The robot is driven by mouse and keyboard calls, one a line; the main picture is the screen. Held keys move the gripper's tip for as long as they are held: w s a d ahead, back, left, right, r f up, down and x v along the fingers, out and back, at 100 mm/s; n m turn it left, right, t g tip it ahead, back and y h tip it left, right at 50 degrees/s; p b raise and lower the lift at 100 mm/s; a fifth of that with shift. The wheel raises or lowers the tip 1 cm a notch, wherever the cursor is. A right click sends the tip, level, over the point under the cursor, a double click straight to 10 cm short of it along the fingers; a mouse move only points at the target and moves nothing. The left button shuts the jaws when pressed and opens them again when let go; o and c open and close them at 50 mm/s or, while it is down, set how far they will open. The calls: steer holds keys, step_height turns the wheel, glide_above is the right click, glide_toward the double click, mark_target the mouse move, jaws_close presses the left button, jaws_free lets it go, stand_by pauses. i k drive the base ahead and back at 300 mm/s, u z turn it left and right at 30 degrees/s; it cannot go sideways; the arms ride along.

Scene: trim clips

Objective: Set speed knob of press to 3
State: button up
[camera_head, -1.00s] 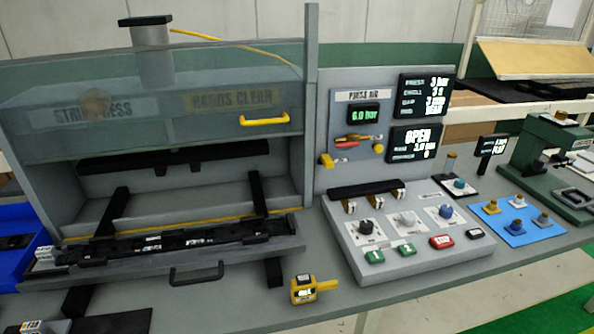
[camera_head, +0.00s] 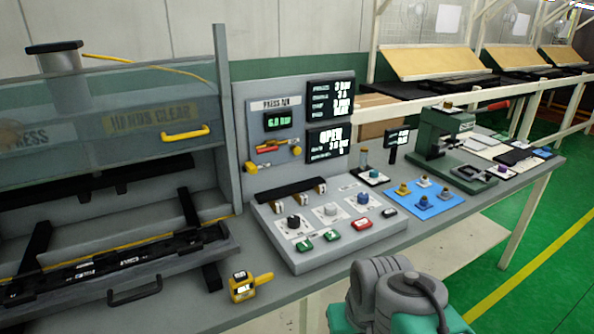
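The press (camera_head: 160,132) stands at the left, with a clear guard and a yellow handle. Its control box (camera_head: 330,248) sits on the bench in the middle. The box carries a black knob (camera_head: 293,222), a grey knob (camera_head: 330,209) and a blue knob (camera_head: 363,198), each on a white dial plate. The labels and pointer positions are too small to read, so I cannot tell which one is the speed knob. The upper display (camera_head: 331,96) shows several lines of settings, and the lower display (camera_head: 329,141) reads OPEN. My gripper is not in view.
Green and red buttons (camera_head: 361,225) line the box front. A yellow tape measure (camera_head: 250,287) lies near the bench edge. A blue mat (camera_head: 425,198) with fittings and a green bench tool (camera_head: 445,140) stand to the right. My grey arm part shows at the bottom right.

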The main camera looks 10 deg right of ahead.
mark_target(363, 198)
steer(key=z, duration=0.25)
steer(key=i, duration=0.85)
steer(key=z, duration=0.2)
